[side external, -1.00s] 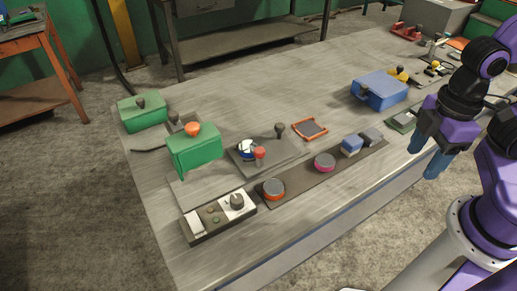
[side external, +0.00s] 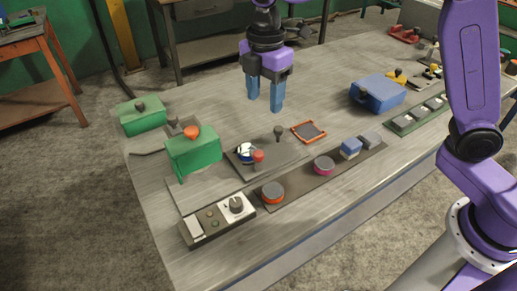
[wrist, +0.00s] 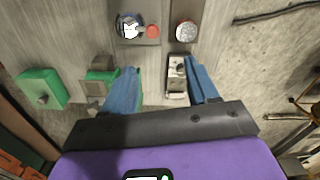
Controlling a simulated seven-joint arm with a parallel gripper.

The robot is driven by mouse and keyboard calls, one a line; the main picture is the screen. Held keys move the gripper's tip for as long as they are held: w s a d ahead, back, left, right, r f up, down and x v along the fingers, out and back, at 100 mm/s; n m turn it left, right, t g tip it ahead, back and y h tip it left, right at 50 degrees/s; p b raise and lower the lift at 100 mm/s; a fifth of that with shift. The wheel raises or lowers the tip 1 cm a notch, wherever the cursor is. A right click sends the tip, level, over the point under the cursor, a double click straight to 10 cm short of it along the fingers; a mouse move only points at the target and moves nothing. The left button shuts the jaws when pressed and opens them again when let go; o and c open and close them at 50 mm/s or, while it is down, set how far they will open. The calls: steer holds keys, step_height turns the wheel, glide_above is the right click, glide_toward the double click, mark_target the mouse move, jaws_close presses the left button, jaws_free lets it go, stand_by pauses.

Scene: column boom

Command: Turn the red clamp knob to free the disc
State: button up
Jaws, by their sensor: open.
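The red clamp knob (side external: 258,156) stands on a dark grey plate (side external: 281,166) beside a blue and white disc (side external: 246,151). In the wrist view the red knob (wrist: 153,31) and the disc (wrist: 129,26) are near the top, close side by side. My gripper (side external: 264,103) points down with its two blue fingers apart and nothing between them. It is up above the table, apart from the plate and the knob. In the wrist view the knob lies beyond the fingertips.
A green box with an orange knob (side external: 196,156) stands left of the plate. A control box (side external: 218,219) with a black dial is in front. A dark strip (side external: 300,183) holds round and blue pieces. A black-topped post (side external: 278,132) rises from the plate. A blue case (side external: 378,92) is farther right.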

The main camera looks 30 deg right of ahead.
steer(key=w, duration=0.2)
glide_toward(258, 153)
step_height(258, 153, down, 9)
steer(key=shift+r, duration=0.1)
stand_by(0.5)
steer(key=c, duration=1.1)
